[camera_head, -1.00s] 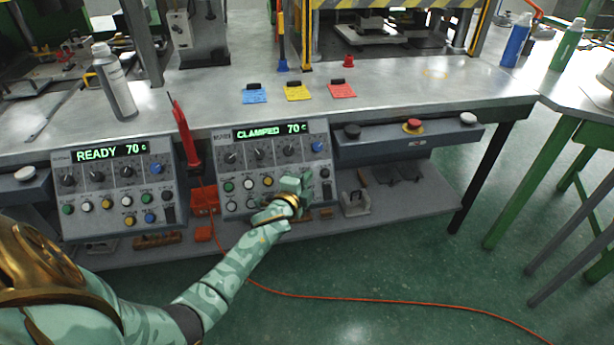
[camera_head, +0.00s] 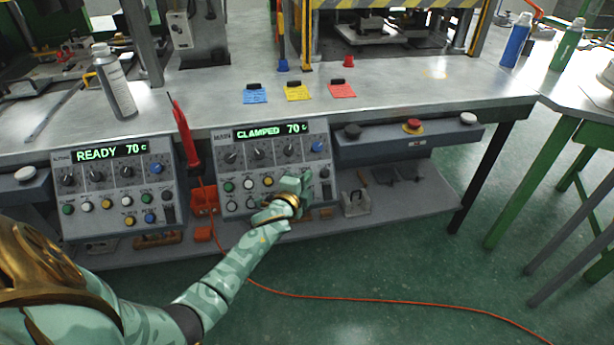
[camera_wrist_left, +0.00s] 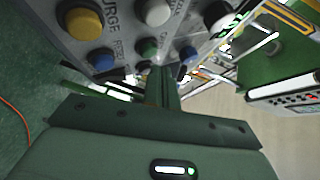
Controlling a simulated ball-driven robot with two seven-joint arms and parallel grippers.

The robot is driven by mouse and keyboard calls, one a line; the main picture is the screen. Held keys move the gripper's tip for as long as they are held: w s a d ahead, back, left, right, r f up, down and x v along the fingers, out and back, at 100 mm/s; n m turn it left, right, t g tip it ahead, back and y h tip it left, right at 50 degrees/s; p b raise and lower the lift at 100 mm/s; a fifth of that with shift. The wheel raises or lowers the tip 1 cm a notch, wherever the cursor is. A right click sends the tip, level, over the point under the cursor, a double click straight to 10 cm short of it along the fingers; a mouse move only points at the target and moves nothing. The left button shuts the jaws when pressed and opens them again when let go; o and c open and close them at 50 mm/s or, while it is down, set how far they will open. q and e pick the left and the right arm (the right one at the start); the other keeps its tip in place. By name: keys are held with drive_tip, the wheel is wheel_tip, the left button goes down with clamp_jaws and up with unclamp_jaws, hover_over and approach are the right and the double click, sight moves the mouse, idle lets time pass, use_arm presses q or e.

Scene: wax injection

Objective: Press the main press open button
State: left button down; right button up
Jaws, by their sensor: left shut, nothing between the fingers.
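The main press control panel (camera_head: 240,160) is mounted on the front of the bench, and its display (camera_head: 270,131) reads CLAMPED 70 c. Under the display are dark knobs and rows of coloured buttons. My left gripper (camera_head: 304,182) is shut and empty, right in front of the lower right buttons and covering some of them. In the left wrist view the shut fingers (camera_wrist_left: 163,85) point at a group of buttons: a green button (camera_wrist_left: 148,48), a blue button (camera_wrist_left: 188,55) and a white button (camera_wrist_left: 157,12). Whether the fingertips touch a button I cannot tell. My right gripper is not in view.
A second panel (camera_head: 115,190) reading READY 70 c is to the left. A red handheld tool (camera_head: 186,137) hangs between the panels. A grey box (camera_head: 408,139) with a red mushroom button (camera_head: 413,125) is to the right. An orange cable (camera_head: 380,299) lies on the open green floor.

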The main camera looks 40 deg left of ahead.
use_arm(q)
drive_tip(key=shift+w+a+f, duration=0.2)
drive_tip(key=shift+a+f, duration=0.05)
drive_tip(key=shift+f, duration=0.05)
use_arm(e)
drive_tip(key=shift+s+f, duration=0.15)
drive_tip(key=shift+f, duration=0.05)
